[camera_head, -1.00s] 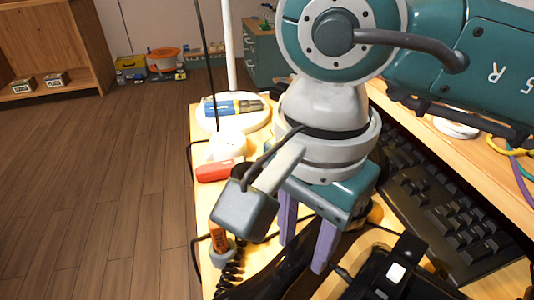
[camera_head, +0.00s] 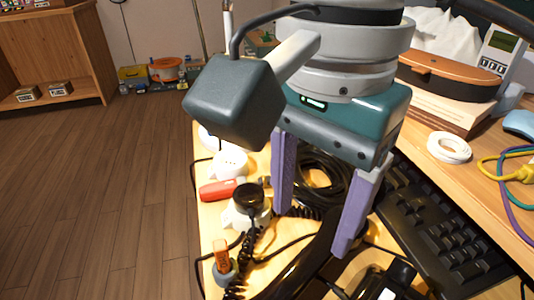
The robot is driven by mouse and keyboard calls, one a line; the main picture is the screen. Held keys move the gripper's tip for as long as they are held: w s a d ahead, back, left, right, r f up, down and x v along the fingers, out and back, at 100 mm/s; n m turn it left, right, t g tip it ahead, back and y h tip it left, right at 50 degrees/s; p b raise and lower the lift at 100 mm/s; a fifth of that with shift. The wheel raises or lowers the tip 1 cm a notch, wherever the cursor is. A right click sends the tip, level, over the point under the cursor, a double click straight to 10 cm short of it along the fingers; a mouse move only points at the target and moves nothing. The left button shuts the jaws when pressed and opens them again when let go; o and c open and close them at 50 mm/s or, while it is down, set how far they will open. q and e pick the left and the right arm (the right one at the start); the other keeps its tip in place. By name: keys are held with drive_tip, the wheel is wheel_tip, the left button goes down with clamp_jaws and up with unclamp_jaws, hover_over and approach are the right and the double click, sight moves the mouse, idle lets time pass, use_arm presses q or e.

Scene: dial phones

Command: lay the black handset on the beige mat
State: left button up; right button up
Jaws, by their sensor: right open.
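The black handset (camera_head: 304,268) lies low in the head view, slanting from the bottom edge up towards the right gripper's fingers. Its lower end is cut off by the frame. My right gripper (camera_head: 313,233) is open, its two purple fingers pointing down above the handset's upper part. The fingers look apart from it, though the exact height gap is hard to judge. A black phone (camera_head: 385,285) is partly visible at the bottom right. I cannot tell the beige mat from the pale tabletop around the handset. My left gripper is out of view.
A black keyboard (camera_head: 450,235) is at the right. Dark coiled cable (camera_head: 325,175) lies behind the fingers. A red object (camera_head: 218,190), a white-and-black item (camera_head: 246,208) and an orange-topped holder (camera_head: 222,262) crowd the left edge. Open floor lies beyond.

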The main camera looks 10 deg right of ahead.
drive_tip(key=shift+r, duration=1.55)
